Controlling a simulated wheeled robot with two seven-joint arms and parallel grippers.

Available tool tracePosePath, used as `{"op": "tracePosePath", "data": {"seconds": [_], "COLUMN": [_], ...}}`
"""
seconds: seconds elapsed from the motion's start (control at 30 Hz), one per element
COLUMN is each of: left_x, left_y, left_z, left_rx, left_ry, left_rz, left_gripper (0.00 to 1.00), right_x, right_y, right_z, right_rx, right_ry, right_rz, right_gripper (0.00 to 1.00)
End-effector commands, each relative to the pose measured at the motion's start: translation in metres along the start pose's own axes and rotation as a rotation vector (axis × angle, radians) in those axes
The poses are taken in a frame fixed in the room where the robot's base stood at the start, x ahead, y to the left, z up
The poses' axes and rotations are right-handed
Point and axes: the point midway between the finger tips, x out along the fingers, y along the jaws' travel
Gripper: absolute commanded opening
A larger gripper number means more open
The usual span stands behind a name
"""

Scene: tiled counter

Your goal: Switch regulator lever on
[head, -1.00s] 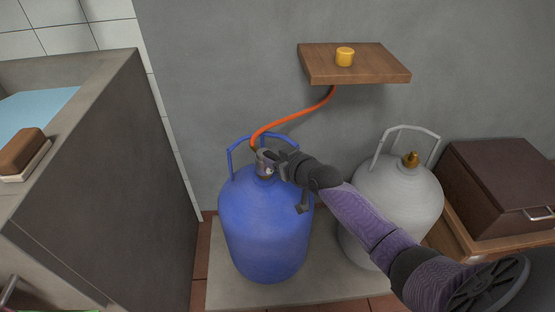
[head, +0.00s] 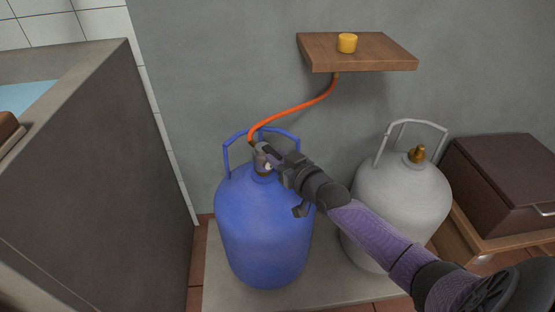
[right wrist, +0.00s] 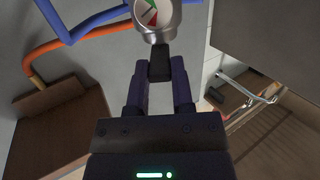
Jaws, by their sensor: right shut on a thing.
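The grey regulator (head: 262,158) sits on top of the blue gas cylinder (head: 262,235), inside its blue handle. In the right wrist view the regulator (right wrist: 153,14) shows a round face with red, white and green areas. A short black lever (right wrist: 160,64) sticks out from it towards my gripper. My right gripper (head: 279,162) reaches in from the right at the regulator. In the right wrist view its two fingers (right wrist: 160,78) are shut on the black lever. My left gripper is not in view.
An orange hose (head: 290,112) runs from the regulator up to a wooden shelf (head: 375,58) bearing a yellow cap (head: 347,43). A grey cylinder (head: 395,215) with a brass valve (head: 417,154) stands to the right, behind my arm. A brown box (head: 505,180) is farther right; a grey counter (head: 90,170) is left.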

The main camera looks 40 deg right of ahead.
Motion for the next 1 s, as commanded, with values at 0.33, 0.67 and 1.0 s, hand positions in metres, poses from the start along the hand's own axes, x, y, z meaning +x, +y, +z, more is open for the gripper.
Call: {"op": "tracePosePath", "data": {"seconds": [0.33,0.67,1.0], "left_x": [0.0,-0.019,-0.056], "left_y": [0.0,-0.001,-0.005], "left_z": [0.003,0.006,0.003], "left_rx": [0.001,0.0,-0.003], "left_ry": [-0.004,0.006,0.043], "left_rz": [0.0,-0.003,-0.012], "left_gripper": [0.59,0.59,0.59], "right_x": [0.0,-0.023,-0.094], "right_y": [0.0,0.0,0.0], "right_z": [0.001,-0.006,-0.004], "right_rx": [0.001,-0.002,0.0], "right_ry": [-0.004,-0.002,-0.003], "right_rz": [-0.001,-0.001,-0.001], "right_gripper": [0.65,0.65,0.65]}}
